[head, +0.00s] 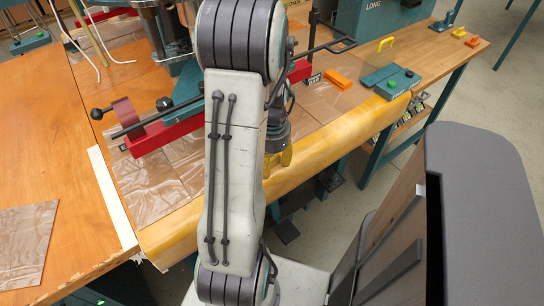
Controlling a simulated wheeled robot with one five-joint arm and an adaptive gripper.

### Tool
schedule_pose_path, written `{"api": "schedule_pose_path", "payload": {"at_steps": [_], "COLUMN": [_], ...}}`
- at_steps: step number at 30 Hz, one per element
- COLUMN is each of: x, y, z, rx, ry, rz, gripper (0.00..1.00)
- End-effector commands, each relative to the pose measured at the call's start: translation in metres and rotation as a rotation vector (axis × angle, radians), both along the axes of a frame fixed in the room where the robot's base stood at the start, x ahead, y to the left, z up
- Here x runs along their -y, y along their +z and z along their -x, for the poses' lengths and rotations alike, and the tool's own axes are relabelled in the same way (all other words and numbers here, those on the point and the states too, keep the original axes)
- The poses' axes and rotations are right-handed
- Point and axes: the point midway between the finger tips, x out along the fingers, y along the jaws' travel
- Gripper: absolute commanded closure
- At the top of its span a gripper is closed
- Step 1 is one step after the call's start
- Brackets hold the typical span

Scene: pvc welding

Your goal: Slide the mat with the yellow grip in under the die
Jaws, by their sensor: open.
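My gripper (279,160) hangs beyond my upright arm link, low over the padded front edge of the bench, and is partly hidden by that link. Its jaws are open, and I see nothing held in them. Clear, wrinkled plastic mats (150,192) lie flat on the bench, left of my arm and behind it. The press (168,28) stands at the back, behind a red bar (160,133).
A green control box (392,82) with a yellow hoop behind it sits right of my arm, near an orange block (338,79). Another clear sheet (24,240) lies on the left table. A dark grey cabinet (480,200) fills the right foreground. Floor is open at right.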

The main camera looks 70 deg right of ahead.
Motion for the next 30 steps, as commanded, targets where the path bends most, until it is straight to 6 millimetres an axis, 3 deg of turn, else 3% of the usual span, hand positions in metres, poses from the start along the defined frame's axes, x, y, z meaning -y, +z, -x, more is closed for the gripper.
{"api": "schedule_pose_path", "payload": {"at_steps": [5,21,30], "x": [0.002,0.001,0.001], "y": [0.014,0.098,0.118], "z": [0.0,0.0,0.0], "rx": [0.001,0.001,0.0], "ry": [0.0,0.0,0.0], "rz": [0.006,0.004,0.003], "gripper": [0.55,0.55,0.55]}}
